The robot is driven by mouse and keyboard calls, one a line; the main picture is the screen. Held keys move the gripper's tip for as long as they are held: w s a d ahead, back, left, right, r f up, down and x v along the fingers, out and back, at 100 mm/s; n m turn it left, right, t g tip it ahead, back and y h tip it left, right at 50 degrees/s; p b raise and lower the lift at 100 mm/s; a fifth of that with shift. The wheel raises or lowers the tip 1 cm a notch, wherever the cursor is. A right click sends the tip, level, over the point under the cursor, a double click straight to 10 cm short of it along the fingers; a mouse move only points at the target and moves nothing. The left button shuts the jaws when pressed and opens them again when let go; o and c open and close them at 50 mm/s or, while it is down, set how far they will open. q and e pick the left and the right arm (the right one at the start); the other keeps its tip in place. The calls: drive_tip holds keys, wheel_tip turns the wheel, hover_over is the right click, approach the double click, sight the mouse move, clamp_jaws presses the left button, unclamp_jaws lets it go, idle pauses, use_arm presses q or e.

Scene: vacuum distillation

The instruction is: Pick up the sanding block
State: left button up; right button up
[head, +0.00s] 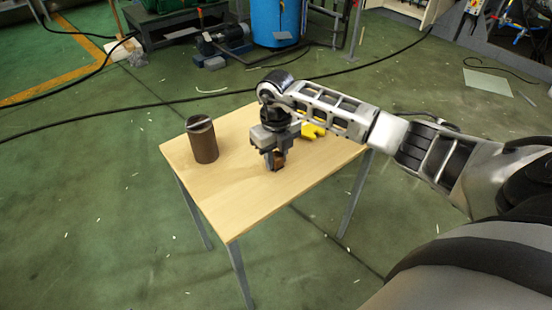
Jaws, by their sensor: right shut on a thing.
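My right gripper (275,163) points down over the middle of the light wooden table (235,204). It is shut on a small brown block (278,161), which looks like the sanding block. The gripper fingers hide much of the block, and I cannot tell whether it touches the tabletop. My left gripper is not in the head view.
A brown cylindrical can (204,142) stands at the table's left. A yellow object (312,131), perhaps a glove, lies behind my right gripper. The table's front part is clear. Black cables (130,108) cross the green floor, and a blue drum (277,22) stands behind.

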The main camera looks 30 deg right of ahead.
sight(276, 155)
drive_tip(key=shift+r, duration=0.1)
drive_tip(key=shift+r, duration=0.5)
wheel_tip(276, 155, up, 2)
drive_tip(key=shift+r+p, duration=0.25)
drive_tip(key=shift+p, duration=0.05)
drive_tip(key=s+a+r, duration=0.1)
drive_tip(key=s+r, duration=0.3)
drive_tip(key=s, duration=0.3)
drive_tip(key=s+a+r+p, duration=0.1)
drive_tip(key=s+a+r, duration=0.1)
drive_tip(key=s+r, duration=0.3)
drive_tip(key=shift+s+r, duration=0.2)
drive_tip(key=shift+s, duration=0.7)
drive_tip(key=shift+o, duration=0.6)
